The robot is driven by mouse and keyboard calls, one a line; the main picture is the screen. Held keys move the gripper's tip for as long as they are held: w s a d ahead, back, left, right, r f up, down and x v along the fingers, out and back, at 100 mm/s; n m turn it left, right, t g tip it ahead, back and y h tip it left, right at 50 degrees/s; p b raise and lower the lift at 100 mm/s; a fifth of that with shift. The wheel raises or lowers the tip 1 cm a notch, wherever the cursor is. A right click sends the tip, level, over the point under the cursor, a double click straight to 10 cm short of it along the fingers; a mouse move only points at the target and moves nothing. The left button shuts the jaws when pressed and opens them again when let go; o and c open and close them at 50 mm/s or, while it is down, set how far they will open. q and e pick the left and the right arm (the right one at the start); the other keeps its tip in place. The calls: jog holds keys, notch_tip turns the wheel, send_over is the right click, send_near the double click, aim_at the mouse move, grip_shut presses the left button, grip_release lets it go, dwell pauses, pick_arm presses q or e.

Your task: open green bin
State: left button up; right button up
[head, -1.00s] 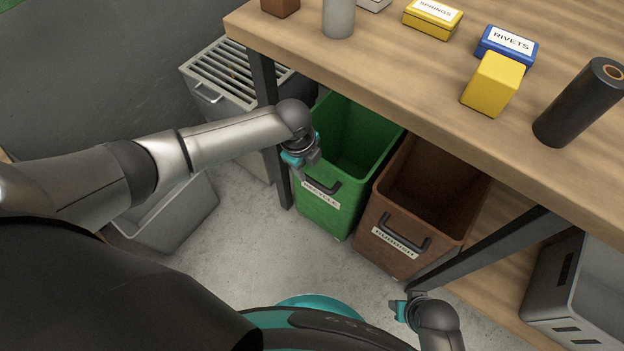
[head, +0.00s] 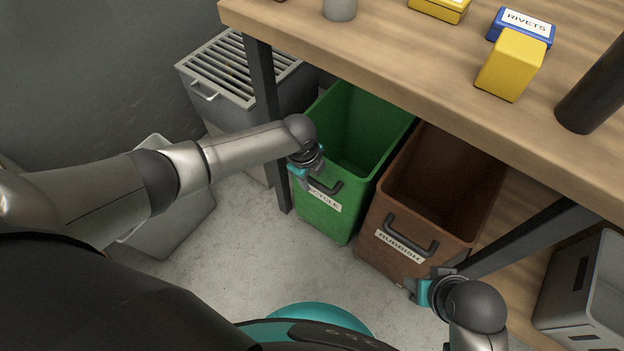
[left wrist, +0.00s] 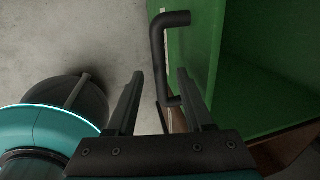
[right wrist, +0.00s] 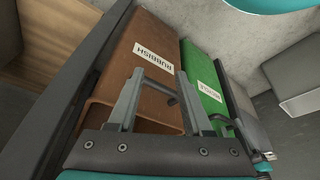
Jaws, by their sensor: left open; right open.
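The green bin (head: 353,140) stands open-topped under the workbench, with a dark handle (head: 326,187) and a partly covered label on its front. My left gripper (head: 303,178) is at the bin's front near the handle. In the left wrist view my left gripper (left wrist: 158,90) is open, and the handle (left wrist: 158,55) shows ahead of and between its fingers, not clamped. My right gripper (head: 415,292) is near the front of the brown rubbish bin; in the right wrist view my right gripper (right wrist: 160,85) is open and empty. The green bin (right wrist: 203,78) shows there too.
The brown rubbish bin (head: 432,198) stands right of the green bin. The table leg (head: 266,125) is just left of it. The workbench top (head: 420,60) overhangs both bins. A slatted grey bin (head: 235,85) and a grey container (head: 175,225) stand left. The floor in front is clear.

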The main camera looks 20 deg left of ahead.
pick_arm(q)
jog(key=shift+w+f+b, duration=0.15)
jog(key=shift+f+b, duration=0.2)
jog(key=shift+f, duration=0.35)
pick_arm(e)
jog(key=shift+w+r, duration=0.1)
jog(key=shift+r, duration=0.95)
pick_arm(q)
jog(key=shift+c, duration=0.2)
grip_shut()
